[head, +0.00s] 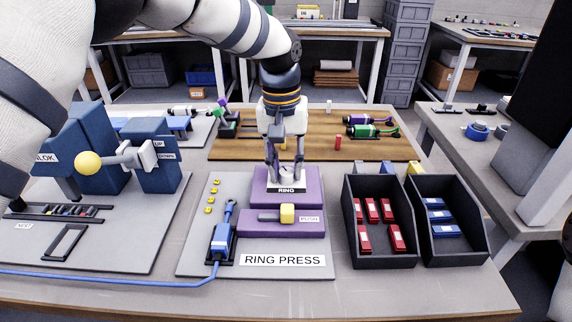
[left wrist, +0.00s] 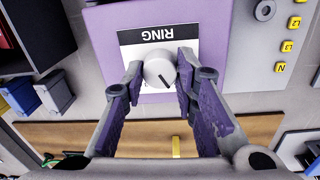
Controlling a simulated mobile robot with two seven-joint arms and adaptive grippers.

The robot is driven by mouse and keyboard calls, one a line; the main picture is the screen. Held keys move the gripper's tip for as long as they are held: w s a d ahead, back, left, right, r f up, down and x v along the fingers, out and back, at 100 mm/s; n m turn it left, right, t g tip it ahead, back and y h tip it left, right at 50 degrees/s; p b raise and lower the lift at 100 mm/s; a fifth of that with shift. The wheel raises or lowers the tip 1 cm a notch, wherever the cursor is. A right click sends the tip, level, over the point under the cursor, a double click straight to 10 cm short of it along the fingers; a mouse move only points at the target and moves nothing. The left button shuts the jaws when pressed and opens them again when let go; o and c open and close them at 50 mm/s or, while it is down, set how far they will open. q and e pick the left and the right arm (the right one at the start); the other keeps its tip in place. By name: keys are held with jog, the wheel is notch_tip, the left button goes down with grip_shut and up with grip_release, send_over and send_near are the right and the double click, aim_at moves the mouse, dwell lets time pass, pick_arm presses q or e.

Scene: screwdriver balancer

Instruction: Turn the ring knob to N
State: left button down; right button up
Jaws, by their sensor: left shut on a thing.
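The ring knob (left wrist: 159,72) is a small white round knob on the purple RING block (head: 262,203). In the left wrist view a dark pointer line on its face points to the lower right. My left gripper (head: 285,183) comes down from above and is shut on the knob, one finger on each side; it also shows in the left wrist view (left wrist: 161,66). In the head view the fingers largely hide the knob. Yellow lettered marks stand to one side of the block; one reads N (left wrist: 281,68). My right gripper is not in view.
A yellow-ended push handle (head: 287,213) sits in front of the block. A blue plug (head: 221,240) with a cable lies to the left. Two black bins, one with red parts (head: 379,262), one with blue parts (head: 452,261), stand right. A wooden board (head: 310,150) lies behind.

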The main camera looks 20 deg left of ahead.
pick_arm(q)
jog(key=m, duration=0.6)
jog(key=shift+f, duration=0.1)
jog(key=m, duration=0.5)
jog(key=shift+m+g+b, duration=0.3)
jog(key=shift+m+b, duration=0.05)
jog(key=shift+m, duration=0.05)
jog(key=m, duration=0.6)
jog(key=shift+d+y, duration=0.1)
jog(key=shift+y, duration=0.2)
jog(key=m, duration=0.5)
jog(key=shift+m, duration=0.3)
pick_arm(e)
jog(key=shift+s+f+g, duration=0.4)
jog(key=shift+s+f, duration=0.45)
pick_arm(q)
jog(key=c, duration=1.3)
grip_release()
